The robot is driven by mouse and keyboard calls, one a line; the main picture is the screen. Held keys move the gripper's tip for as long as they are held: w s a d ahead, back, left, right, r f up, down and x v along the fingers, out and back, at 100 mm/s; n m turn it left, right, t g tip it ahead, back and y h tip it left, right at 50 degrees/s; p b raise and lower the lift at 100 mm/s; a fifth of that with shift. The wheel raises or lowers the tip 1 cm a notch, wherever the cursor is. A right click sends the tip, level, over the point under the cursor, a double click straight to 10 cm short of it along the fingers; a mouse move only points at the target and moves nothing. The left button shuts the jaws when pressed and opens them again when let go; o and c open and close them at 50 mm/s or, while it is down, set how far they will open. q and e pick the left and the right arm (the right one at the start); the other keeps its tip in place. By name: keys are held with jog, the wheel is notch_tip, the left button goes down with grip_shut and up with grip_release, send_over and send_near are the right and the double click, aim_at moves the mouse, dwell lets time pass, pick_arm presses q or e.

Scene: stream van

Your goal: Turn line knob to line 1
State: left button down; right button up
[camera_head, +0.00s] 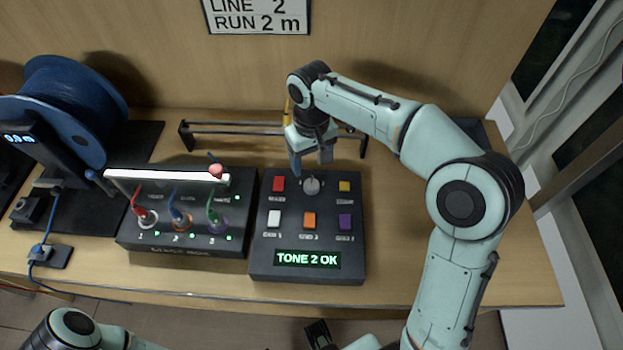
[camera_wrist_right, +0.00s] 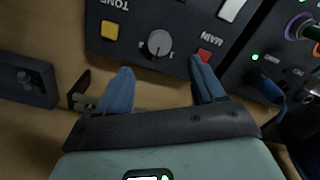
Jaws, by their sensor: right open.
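A round grey knob (camera_head: 312,186) sits on the dark control box (camera_head: 260,255), between a red button (camera_head: 279,184) and a yellow button (camera_head: 344,186). In the right wrist view the knob (camera_wrist_right: 160,43) lies just beyond the gap between my fingertips. Its pointer setting is too small to read surely. My right gripper (camera_head: 309,170) is open and empty, pointing down behind the knob. In the right wrist view its blue fingers (camera_wrist_right: 160,72) stand apart, one towards each side of the knob, not closed on it.
The box display (camera_head: 307,259) reads "TONE 2 OK". A wall sign (camera_head: 257,14) reads "LINE 2 RUN 2 m". A dark panel (camera_head: 190,243) with coloured plugs and a white light bar stands left. A blue cable reel (camera_head: 70,105) stands farther left. A black rail (camera_head: 230,131) lies behind.

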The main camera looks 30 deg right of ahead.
aim_at(312, 184)
notch_tip(312, 184, down, 9)
jog(key=shift+w+f+b, duration=0.1)
jog(key=shift+b, duration=0.45)
jog(key=c, duration=1)
